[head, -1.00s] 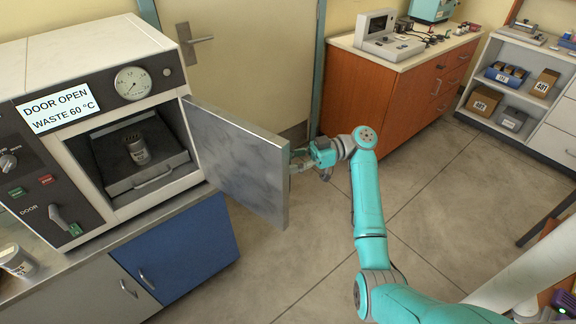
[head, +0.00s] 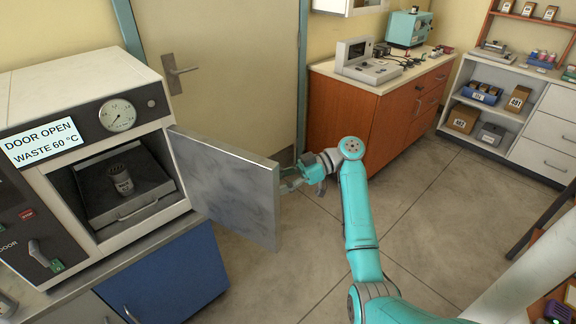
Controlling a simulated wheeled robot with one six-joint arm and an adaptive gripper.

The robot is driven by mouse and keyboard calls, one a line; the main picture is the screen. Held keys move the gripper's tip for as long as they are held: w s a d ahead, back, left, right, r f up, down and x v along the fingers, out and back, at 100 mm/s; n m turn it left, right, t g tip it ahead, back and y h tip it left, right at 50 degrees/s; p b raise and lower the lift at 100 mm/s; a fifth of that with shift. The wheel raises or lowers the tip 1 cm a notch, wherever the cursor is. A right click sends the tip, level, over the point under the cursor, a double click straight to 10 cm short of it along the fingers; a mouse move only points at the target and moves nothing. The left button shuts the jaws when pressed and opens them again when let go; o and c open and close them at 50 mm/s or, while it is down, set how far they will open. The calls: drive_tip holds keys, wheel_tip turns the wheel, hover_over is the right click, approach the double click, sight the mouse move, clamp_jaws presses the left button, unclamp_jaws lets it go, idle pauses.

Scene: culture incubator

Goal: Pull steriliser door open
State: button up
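The steriliser (head: 75,85) stands on the bench at the left. Its grey metal door (head: 225,188) is swung wide open to the right on its hinge. Inside the chamber a dark container (head: 121,180) sits on a tray (head: 137,209) with a front handle. The display (head: 42,143) reads DOOR OPEN, WASTE 60 °C. My gripper (head: 290,183) is at the far side of the door, near its free edge. The door hides part of the fingertips and any handle there, so I cannot tell whether they grip it.
A blue cabinet front (head: 165,283) is below the steriliser. A room door (head: 210,80) stands behind. An orange-brown cabinet (head: 385,110) with instruments and a white shelf unit (head: 540,115) are at the back right. The floor (head: 300,240) between is clear.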

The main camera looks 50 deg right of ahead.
drive_tip(key=shift+w+d+r, duration=0.15)
drive_tip(key=shift+w+d, duration=0.15)
drive_tip(key=shift+d, duration=0.3)
drive_tip(key=shift+w+d+r, duration=0.2)
drive_tip(key=shift+w+d, duration=0.15)
drive_tip(key=shift+d, duration=0.3)
drive_tip(key=shift+w+d+r, duration=0.15)
drive_tip(key=shift+w+d, duration=0.15)
drive_tip(key=shift+d, duration=0.3)
drive_tip(key=shift+o, duration=0.5)
drive_tip(key=shift+w+d, duration=0.15)
drive_tip(key=shift+d, duration=0.75)
drive_tip(key=shift+c, duration=0.5)
drive_tip(key=shift+w+d+f, duration=0.1)
drive_tip(key=shift+w+d, duration=0.25)
drive_tip(key=shift+d, duration=0.4)
drive_tip(key=shift+w+d+f, duration=0.1)
drive_tip(key=shift+w+d, duration=0.3)
drive_tip(key=shift+d, duration=0.4)
drive_tip(key=shift+w+d+f, duration=0.1)
drive_tip(key=shift+w+d, duration=0.25)
drive_tip(key=shift+d, duration=0.4)
drive_tip(key=shift+d, duration=0.15)
